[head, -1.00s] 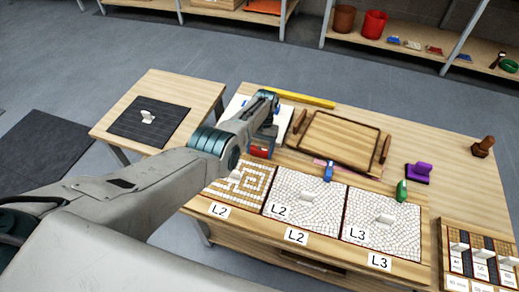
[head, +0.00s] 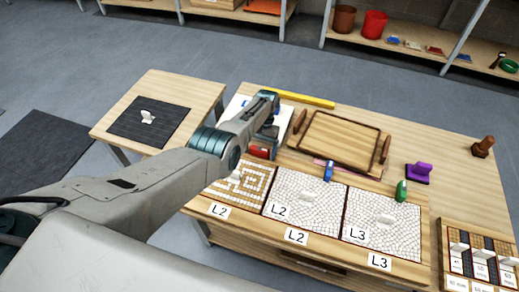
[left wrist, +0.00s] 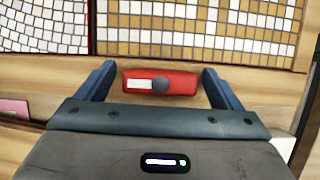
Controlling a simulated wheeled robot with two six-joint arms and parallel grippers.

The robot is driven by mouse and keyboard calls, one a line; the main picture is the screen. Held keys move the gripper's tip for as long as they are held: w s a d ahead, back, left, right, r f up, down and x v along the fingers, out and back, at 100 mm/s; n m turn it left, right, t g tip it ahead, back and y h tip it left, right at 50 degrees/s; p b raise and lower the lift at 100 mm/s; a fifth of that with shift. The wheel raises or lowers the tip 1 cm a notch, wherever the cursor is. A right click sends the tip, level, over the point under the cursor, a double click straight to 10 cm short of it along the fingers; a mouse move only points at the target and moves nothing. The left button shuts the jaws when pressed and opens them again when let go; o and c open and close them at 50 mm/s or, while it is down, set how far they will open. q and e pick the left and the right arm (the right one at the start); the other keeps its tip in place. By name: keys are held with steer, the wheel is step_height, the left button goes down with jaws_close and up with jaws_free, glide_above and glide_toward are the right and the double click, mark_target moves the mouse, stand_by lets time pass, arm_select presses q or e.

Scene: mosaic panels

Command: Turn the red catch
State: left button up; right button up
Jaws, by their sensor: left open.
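The red catch (head: 259,152) sits at the back edge of the left mosaic panel (head: 217,193), partly hidden by my left gripper in the head view. In the left wrist view the red catch (left wrist: 160,83) is a red block with a white stripe and a grey round knob. My left gripper (left wrist: 155,75) is open, with one blue finger on each side of the red catch. A small gap shows between each finger and the catch. It also shows in the head view (head: 262,146). My right gripper is not in view.
A blue catch (head: 328,171) and a green catch (head: 402,190) stand behind the other two panels. A side table (head: 190,92) stands to the left.

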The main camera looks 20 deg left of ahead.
arm_select(q)
steer(key=v, duration=1)
steer(key=shift+r, duration=0.4)
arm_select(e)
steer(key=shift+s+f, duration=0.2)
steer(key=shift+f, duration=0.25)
arm_select(q)
steer(key=shift+w, duration=0.1)
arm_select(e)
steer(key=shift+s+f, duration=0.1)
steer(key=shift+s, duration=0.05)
